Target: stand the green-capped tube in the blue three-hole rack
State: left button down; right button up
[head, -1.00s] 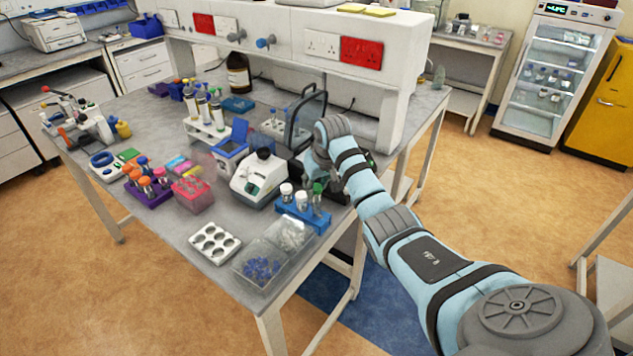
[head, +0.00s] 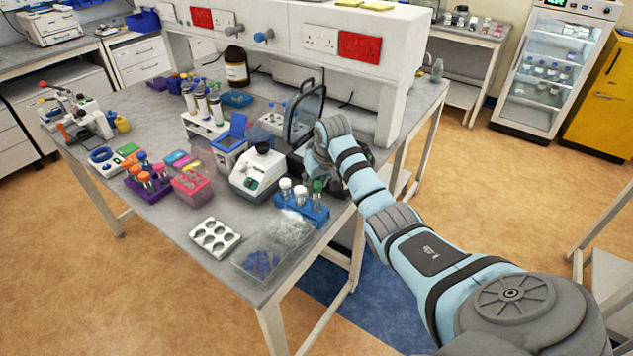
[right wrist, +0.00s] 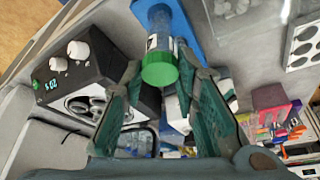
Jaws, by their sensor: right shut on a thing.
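The green-capped tube (head: 317,198) is upright at the right end of the blue three-hole rack (head: 318,218). How deep it sits in the hole cannot be told. In the right wrist view, its green cap (right wrist: 160,70) lies between the fingers of my right gripper (right wrist: 159,64), which is shut on the tube. Part of the blue rack (right wrist: 190,18) shows beside the tube there. In the head view my right gripper (head: 318,172) is just above the cap, with its fingers partly hidden. Two white-capped tubes (head: 300,196) stand in the rack's other holes. My left gripper is out of view.
A white centrifuge-like device (head: 257,178) stands left of the rack. A clear bin (head: 270,250) and a white multi-well block (head: 213,238) lie in front. A black device with white knobs (right wrist: 80,75) is close to my right gripper.

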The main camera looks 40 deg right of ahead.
jog(key=shift+f, duration=0.35)
jog(key=shift+f, duration=0.4)
jog(key=shift+f, duration=0.65)
jog(key=shift+f, duration=0.15)
dwell(0.5)
jog(key=shift+f, duration=0.6)
jog(key=o, duration=1.1)
